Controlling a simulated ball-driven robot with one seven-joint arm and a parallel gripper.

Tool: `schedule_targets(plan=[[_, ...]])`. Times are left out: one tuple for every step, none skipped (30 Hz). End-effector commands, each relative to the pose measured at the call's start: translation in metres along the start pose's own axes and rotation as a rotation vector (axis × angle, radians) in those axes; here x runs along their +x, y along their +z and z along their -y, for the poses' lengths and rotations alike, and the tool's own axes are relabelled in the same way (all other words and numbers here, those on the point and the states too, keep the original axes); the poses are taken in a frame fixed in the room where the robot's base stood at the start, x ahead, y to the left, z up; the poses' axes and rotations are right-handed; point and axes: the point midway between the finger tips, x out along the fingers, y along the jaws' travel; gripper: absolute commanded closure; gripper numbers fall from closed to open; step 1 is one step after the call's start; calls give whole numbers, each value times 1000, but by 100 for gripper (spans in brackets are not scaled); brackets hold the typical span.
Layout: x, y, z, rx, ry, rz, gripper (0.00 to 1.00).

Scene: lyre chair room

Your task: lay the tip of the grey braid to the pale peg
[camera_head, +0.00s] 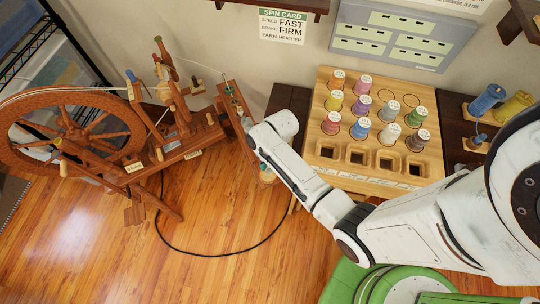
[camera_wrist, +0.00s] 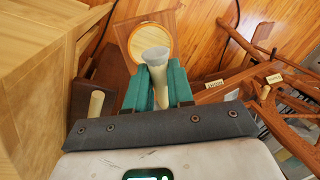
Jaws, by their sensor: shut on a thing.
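My gripper (camera_wrist: 157,82) has green fingers, seen in the wrist view, shut on a pale grey, tapered thing (camera_wrist: 156,56) that flares at its far end. It may be the grey braid, but no plaiting can be made out. A pale wooden peg (camera_wrist: 96,103) stands to the left of the fingers, apart from the held thing.
A spinning wheel (camera_head: 102,96) stands at the left. A wooden rack (camera_head: 325,82) with several coloured spools stands right of my forearm. A black cord (camera_head: 225,255) loops over the floor. Open floor (camera_head: 90,240) lies at the lower left.

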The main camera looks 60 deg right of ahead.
Motion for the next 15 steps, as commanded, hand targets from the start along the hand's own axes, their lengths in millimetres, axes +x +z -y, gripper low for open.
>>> schedule_targets(plan=[[4,-6,-1,0,0,-2,100],[5,-8,-1,0,0,-2,100],[7,-11,-1,0,0,-2,100],[8,-14,-2,0,0,-1,100],[8,-17,-2,0,0,-2,100],[10,-20,-2,0,-1,-2,100],[10,-22,-2,1,-1,-2,100],[11,-25,-2,1,-1,-2,100],[13,-28,-2,1,-1,-2,100],[14,-30,-3,0,-1,-2,100],[14,-32,-3,0,-1,-2,100],[15,-34,-3,0,-1,-2,100],[16,-36,-3,0,-1,-2,100],[16,-38,-3,0,-1,-2,100],[16,-39,-3,0,-1,-2,100]])
